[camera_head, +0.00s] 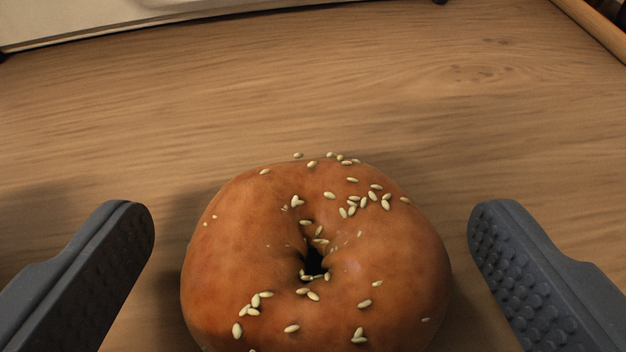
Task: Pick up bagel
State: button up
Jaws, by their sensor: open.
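A brown bagel (385,260) with scattered pale seeds and a small dark hole in its middle lies on a wooden surface, at the lower middle of the head view. Its near edge is cut off by the bottom of the picture. My gripper (311,225) is open, with one grey finger to the left of the bagel and the other to the right. A gap shows between each finger and the bagel, a little narrower on the right. The ridged inner pads face the bagel.
The wooden surface (300,80) is bare beyond the bagel. A pale flat object (120,18) with dark feet stands along the far left edge. A wooden strip (600,25) runs along the far right corner.

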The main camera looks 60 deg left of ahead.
jog(key=shift+w+a+f, duration=0.25)
jog(key=shift+w+a, duration=0.1)
jog(key=shift+a, duration=0.1)
jog(key=c, duration=0.7)
jog(key=shift+o, duration=0.2)
jog(key=shift+r, duration=0.1)
